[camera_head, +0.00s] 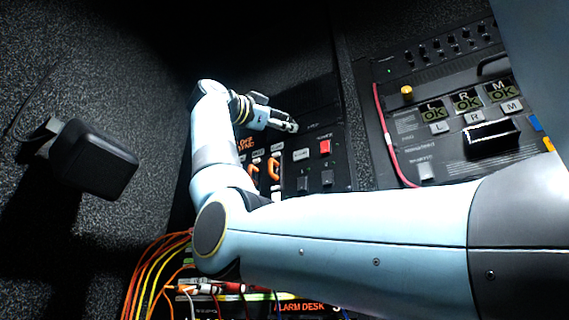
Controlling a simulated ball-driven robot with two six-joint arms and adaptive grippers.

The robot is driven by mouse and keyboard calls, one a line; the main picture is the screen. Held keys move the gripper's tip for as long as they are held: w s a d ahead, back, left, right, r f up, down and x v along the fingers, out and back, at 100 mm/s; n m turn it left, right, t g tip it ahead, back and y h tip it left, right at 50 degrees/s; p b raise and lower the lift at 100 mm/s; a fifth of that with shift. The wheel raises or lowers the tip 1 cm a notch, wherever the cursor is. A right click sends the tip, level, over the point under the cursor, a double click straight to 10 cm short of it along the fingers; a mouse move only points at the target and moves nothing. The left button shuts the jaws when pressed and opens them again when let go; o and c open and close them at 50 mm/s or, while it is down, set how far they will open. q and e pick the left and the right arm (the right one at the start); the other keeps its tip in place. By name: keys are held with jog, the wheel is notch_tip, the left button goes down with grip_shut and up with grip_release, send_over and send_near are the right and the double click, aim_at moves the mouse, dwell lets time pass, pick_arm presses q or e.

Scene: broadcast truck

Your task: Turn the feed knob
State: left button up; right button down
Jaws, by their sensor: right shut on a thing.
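My right gripper (291,126) reaches from the right across the picture to the dark control panel (336,182). Its fingers are shut at the upper part of that panel, just left of a small label. The feed knob is between the fingertips and hidden by them, so its angle cannot be told. My left gripper is not in view.
A red button (324,147) and several switches sit just below the gripper. Orange cable loops (274,168) hang beside them. A black box (94,160) juts from the left wall.

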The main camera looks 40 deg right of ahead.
jog(key=m+g+y, duration=0.1)
jog(key=m, duration=0.5)
jog(key=shift+w+r+g+y, duration=0.1)
jog(key=shift+g+y, duration=0.3)
jog(key=shift+a+m, duration=0.1)
jog(key=shift+m, duration=0.2)
jog(key=c, duration=1)
grip_release()
jog(key=shift+o, duration=0.2)
jog(key=shift+a, duration=0.1)
jog(key=w+a+f, duration=0.1)
jog(key=a, duration=1)
jog(key=shift+a+f, duration=0.25)
jog(key=shift+a, duration=0.15)
